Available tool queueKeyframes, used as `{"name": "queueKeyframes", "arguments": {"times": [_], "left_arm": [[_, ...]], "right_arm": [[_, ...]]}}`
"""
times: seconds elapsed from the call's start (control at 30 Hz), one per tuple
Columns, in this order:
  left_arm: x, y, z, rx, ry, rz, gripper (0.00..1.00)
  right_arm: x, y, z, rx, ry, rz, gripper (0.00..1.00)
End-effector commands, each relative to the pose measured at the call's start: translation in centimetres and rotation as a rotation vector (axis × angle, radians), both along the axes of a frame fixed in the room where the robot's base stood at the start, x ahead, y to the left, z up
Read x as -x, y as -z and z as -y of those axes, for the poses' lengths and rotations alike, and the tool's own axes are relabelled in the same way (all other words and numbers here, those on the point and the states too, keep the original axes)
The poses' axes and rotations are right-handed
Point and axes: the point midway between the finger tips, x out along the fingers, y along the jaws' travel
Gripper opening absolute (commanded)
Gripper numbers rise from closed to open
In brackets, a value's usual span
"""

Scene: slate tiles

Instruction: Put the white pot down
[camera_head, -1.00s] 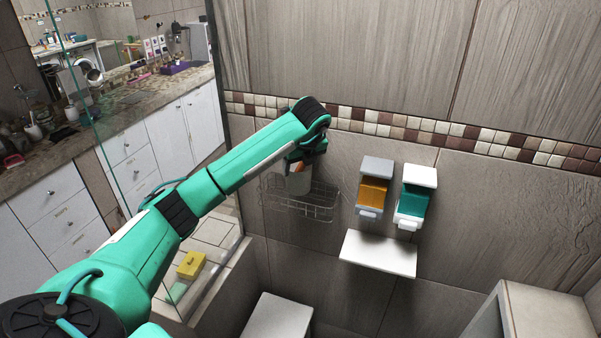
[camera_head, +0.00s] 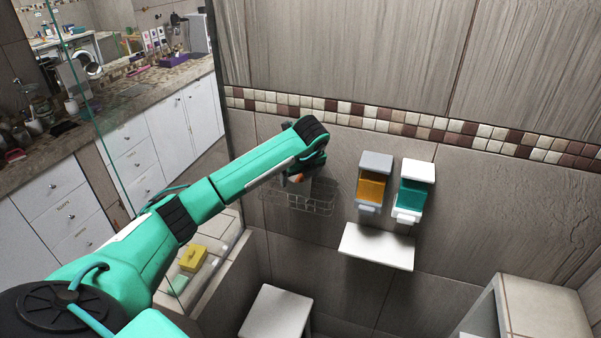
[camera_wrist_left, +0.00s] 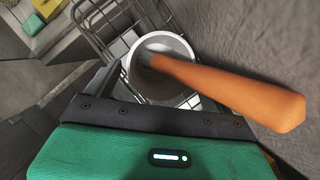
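The white pot (camera_wrist_left: 188,49) is a round cup seen from above in the left wrist view, with an orange-handled brush (camera_wrist_left: 235,90) leaning out of it to the right. It is in the wire basket (camera_head: 300,205) on the tiled wall. I cannot see whether its base touches the basket floor. My left gripper (camera_head: 302,177) is at the pot, with one dark finger (camera_wrist_left: 104,80) close against its left side. The other finger is hidden behind the orange handle. My right gripper is not in view.
An orange dispenser (camera_head: 371,188) and a teal dispenser (camera_head: 412,194) hang right of the basket, above a white shelf (camera_head: 377,247). A white stool (camera_head: 277,312) stands below. A yellow item (camera_head: 193,258) lies on a ledge at lower left, near the glass panel.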

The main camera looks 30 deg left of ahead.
Motion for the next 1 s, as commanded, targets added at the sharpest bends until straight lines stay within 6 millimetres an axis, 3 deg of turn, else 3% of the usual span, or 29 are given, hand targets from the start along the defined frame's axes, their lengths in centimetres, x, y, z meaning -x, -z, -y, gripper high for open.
{"name": "queueKeyframes", "arguments": {"times": [0.43,0.83,1.0], "left_arm": [[0.0,-0.8,0.2,0.001,0.000,0.003,0.88],[2.1,-8.7,2.8,0.000,0.001,0.006,0.88],[2.6,-10.8,3.3,-0.002,0.002,0.003,0.88]], "right_arm": [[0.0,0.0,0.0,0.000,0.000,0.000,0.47],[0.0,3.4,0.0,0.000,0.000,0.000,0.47],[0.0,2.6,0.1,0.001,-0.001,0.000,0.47]]}}
